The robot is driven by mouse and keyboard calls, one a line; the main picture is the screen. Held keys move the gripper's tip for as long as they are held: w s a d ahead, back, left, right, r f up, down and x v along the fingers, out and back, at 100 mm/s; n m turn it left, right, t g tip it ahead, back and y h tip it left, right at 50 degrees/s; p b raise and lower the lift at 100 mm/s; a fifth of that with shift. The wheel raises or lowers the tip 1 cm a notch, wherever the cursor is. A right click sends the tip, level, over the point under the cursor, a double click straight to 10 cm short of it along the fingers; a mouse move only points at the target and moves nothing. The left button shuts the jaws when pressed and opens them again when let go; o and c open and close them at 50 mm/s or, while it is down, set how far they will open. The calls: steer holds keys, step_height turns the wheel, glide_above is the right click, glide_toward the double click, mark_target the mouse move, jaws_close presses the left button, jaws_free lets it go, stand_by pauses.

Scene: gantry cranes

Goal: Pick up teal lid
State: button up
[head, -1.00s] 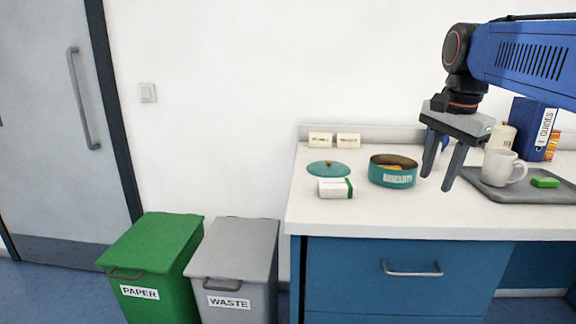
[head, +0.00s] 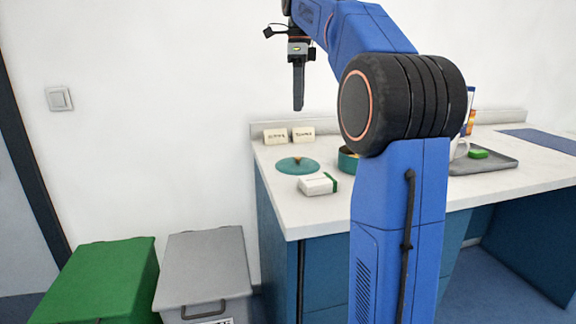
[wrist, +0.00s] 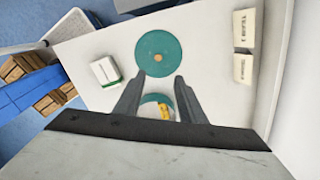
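The teal lid (head: 297,165) is a flat round disc with a small orange-brown knob, lying on the white counter near its left end. It also shows in the wrist view (wrist: 159,42), beyond my fingertips. My gripper (head: 298,106) hangs above the counter, fingers pointing down, seen nearly edge-on in the head view. In the wrist view its two fingers (wrist: 157,92) stand apart with nothing held between them. The teal biscuit tin (head: 348,160) sits right of the lid, mostly hidden behind my arm; in the wrist view part of it shows between the fingers.
A white box with a green stripe (head: 318,184) lies just in front of the lid. Two small cards (head: 289,135) stand behind it at the wall. A grey tray (head: 490,164) with a green block is at the right. Green and grey bins stand left of the counter.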

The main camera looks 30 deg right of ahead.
glide_above(298, 161)
steer(key=f, duration=1)
steer(key=shift+w+d+f, duration=0.3)
steer(key=shift+w+f, duration=0.1)
steer(key=shift+s+a+f, duration=0.1)
steer(key=shift+a+f, duration=0.05)
steer(key=shift+f, duration=2.4)
steer(key=shift+c, duration=0.2)
jaws_close()
